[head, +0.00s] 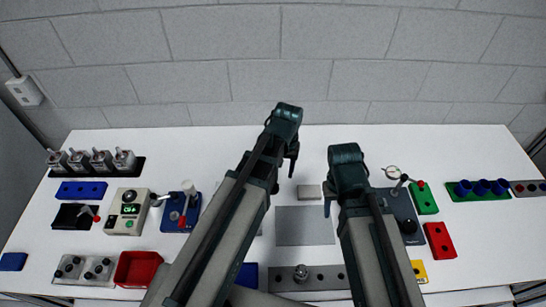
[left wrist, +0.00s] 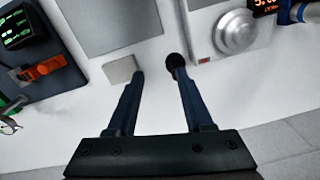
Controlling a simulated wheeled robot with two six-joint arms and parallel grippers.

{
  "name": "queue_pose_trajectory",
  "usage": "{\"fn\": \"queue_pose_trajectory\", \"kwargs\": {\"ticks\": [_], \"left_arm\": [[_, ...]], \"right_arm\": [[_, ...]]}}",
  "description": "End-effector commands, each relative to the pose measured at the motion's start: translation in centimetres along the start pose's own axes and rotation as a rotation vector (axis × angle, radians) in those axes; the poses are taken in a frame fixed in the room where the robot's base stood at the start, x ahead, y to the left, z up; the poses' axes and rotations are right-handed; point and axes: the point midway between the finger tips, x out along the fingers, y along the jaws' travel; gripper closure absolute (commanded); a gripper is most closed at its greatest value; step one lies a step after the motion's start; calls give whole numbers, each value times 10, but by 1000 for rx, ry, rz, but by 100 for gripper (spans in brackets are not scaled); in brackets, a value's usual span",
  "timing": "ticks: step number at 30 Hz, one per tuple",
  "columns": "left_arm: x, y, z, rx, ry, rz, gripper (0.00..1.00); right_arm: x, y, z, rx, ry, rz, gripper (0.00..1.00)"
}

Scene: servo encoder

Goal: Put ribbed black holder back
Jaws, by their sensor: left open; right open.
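A small round black piece (left wrist: 175,60), which looks like the ribbed black holder, stands on the white table in the left wrist view. It is at the tip of the right-hand finger there; I cannot tell whether they touch. In the head view it is hidden behind my left arm and gripper. My left gripper (head: 284,172) is open with nothing between its fingers; it also shows in the left wrist view (left wrist: 158,76). My right gripper (head: 336,192) is open and empty, over the table right of the left one.
A grey block (head: 309,191) lies close to the left gripper's other finger, behind a grey mat (head: 305,230). A round silver dial device (left wrist: 236,33) stands beside the black piece. A grey bar with holes (head: 325,280) lies in front. A red bin (head: 138,268) is front left.

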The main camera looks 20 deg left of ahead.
Motion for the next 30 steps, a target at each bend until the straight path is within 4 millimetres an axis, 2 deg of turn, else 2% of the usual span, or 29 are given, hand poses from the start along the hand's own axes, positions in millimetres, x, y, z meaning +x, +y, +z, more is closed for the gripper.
{"fn": "queue_pose_trajectory", "kwargs": {"ticks": [1, 3, 6, 9, 19, 22, 26, 30], "left_arm": [[0, 15, 32, 89, -4, -14, 49], [-1, 30, 59, 196, -9, -34, 49], [-1, 43, 87, 315, -14, -56, 49], [-2, 50, 102, 384, -18, -70, 49], [-1, 52, 104, 404, -20, -74, 49], [5, 53, 104, 404, -19, -74, 49], [26, 53, 103, 405, -19, -74, 49], [58, 54, 103, 407, -19, -74, 49]], "right_arm": [[0, 0, 0, 0, 0, 0, 50], [0, 0, 0, 0, 0, 0, 50], [0, 0, 0, 0, 0, 0, 50], [0, 0, 0, 0, 0, 0, 50], [0, 0, 0, 0, 0, 0, 50], [6, -1, 0, -1, 0, 0, 50], [28, -2, -2, -2, 0, 1, 50], [60, -6, -3, -5, 0, 1, 50]]}}
